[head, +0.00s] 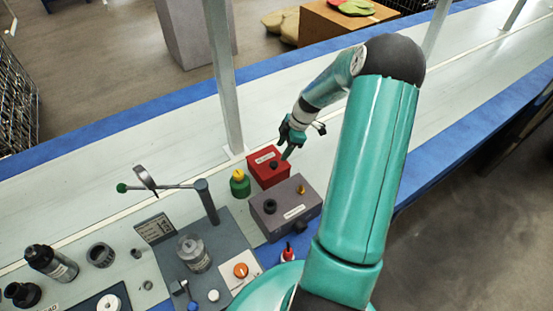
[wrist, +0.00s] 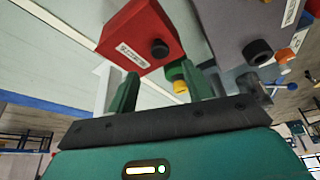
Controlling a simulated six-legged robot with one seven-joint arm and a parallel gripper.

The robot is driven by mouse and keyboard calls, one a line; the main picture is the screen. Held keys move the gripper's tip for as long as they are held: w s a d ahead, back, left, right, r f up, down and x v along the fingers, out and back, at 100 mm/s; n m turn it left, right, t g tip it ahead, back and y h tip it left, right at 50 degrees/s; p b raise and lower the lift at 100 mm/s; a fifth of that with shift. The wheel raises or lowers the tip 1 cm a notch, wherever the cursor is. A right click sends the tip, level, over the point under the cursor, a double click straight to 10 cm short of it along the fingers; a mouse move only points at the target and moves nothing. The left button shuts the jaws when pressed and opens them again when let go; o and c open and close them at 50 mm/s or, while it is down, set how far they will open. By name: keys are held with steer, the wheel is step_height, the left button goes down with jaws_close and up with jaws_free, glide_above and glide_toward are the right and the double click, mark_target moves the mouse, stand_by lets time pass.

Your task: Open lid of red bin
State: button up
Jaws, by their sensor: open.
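The red bin (head: 264,176) stands on the table beside the grey box, with a white label and a black knob (head: 273,165) on it. Its lid looks shut. In the wrist view the red bin (wrist: 135,30) is at the upper middle, with the black knob (wrist: 160,48) near its lower right corner. My gripper (head: 287,153) is above the bin's right side, close to the knob. In the wrist view my gripper (wrist: 160,82) has its two green fingers apart, with the knob beyond the fingertips. Nothing is held, and contact with the bin does not show.
A grey box (head: 290,208) with black and brass knobs stands in front of the bin. A green bottle with a yellow cap (head: 240,183) is to the left. A pale post (head: 226,80) rises behind. The table to the right is clear.

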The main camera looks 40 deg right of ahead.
mark_target(274, 164)
steer(key=x, duration=0.7)
steer(key=shift+f, duration=0.15)
jaws_close()
